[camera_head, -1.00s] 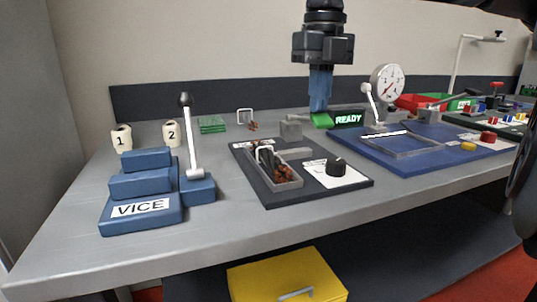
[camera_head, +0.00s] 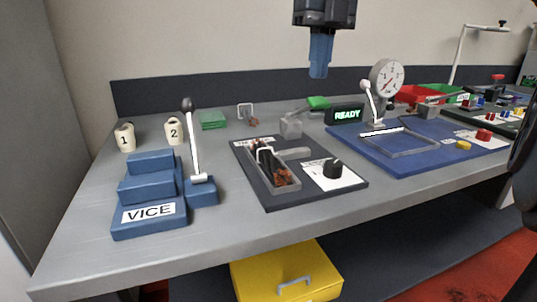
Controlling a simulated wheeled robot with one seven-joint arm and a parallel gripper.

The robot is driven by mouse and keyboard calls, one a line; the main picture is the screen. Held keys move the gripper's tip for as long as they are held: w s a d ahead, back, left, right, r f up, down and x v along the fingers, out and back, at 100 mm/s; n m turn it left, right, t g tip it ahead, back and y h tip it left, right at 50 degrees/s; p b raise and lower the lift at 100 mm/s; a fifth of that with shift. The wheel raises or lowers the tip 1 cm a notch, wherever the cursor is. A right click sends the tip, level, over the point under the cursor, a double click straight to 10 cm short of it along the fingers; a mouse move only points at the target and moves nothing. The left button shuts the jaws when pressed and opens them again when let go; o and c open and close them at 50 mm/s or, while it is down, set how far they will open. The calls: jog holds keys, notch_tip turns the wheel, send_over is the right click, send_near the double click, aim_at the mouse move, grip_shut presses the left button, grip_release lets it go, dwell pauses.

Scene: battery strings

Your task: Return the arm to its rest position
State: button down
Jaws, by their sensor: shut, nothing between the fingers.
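My gripper (camera_head: 319,71) hangs at the top middle of the head view, pointing down. Its blue fingers are shut with nothing between them. It is in the air above the back of the bench and apart from everything below it. Most of the arm above it is out of the picture. A green-topped lever (camera_head: 318,103) slants up from a grey block (camera_head: 291,127) below the gripper, left of the lit READY sign (camera_head: 347,116).
The grey bench (camera_head: 95,220) carries a blue vice (camera_head: 150,215), a dark tray board (camera_head: 263,190) with a knob, and a blue board (camera_head: 390,163) with a gauge (camera_head: 387,78). Red and green bins stand at back right. A yellow drawer box (camera_head: 285,270) is below.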

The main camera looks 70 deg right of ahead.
aim_at(320, 101)
jog(key=shift+s+d+r+h, duration=0.1)
jog(key=shift+r+h, duration=0.3)
jog(key=shift+r, duration=0.2)
jog(key=shift+s+a+f+b, duration=0.15)
jog(key=shift+f+b, duration=1.2)
jog(key=shift+f, duration=0.8)
jog(key=shift+s+a+f+b, duration=0.15)
jog(key=shift+f+b, duration=1.15)
jog(key=shift+f, duration=0.85)
